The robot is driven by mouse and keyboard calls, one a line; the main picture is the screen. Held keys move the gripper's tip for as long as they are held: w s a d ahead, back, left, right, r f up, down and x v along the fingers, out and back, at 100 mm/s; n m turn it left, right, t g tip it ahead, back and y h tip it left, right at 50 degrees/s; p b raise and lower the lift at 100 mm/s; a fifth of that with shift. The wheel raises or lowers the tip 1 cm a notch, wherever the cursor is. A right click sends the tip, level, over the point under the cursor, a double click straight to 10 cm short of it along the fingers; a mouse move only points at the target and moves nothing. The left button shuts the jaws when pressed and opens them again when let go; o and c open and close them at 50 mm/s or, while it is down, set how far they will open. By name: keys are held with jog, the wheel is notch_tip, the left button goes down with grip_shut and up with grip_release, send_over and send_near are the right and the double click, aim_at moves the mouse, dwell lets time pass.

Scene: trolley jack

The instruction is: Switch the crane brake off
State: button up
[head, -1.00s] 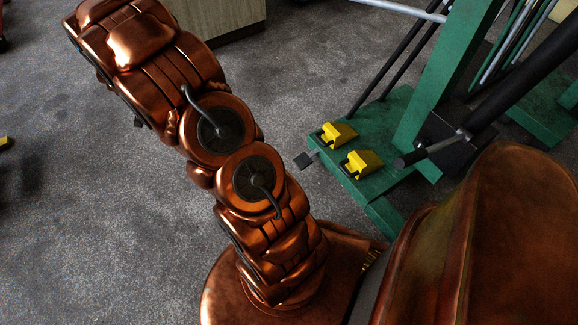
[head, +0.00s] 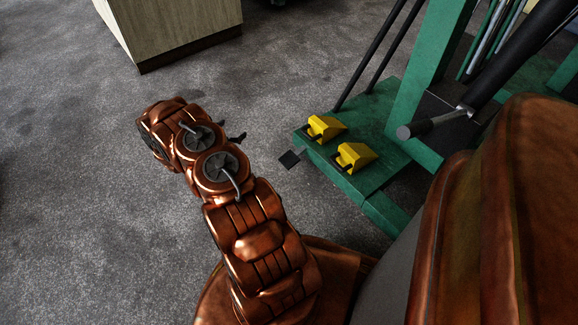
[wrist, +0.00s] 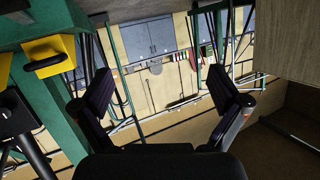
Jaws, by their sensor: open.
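The green crane base (head: 375,165) stands on the floor right of my arm in the head view. Two yellow blocks sit on it, one farther back (head: 324,127) and one nearer (head: 354,157). I cannot tell which of these parts is the brake. My gripper (head: 238,137) shows only as small dark tips behind my arm, left of the base and apart from it. In the wrist view my gripper (wrist: 162,100) is open and empty, with a yellow block (wrist: 48,55) at upper left.
A wooden cabinet (head: 185,28) stands at the back left. Black bars (head: 380,55), a green post (head: 428,75) and a thick black cylinder (head: 515,60) rise from the crane. The grey floor (head: 90,170) left of my arm is clear.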

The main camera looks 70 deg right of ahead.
jog(key=s+f+m+g+b, duration=0.2)
jog(key=s+f+g+b, duration=0.2)
jog(key=s+f, duration=0.6)
jog(key=g+h+b, duration=0.1)
jog(key=g+b, duration=0.1)
jog(key=g, duration=0.1)
send_near(288, 160)
jog(key=x, duration=0.3)
jog(key=shift+m, duration=0.4)
jog(key=shift+b+x, duration=1.7)
jog(key=shift+x, duration=2.1)
jog(key=c, duration=1.7)
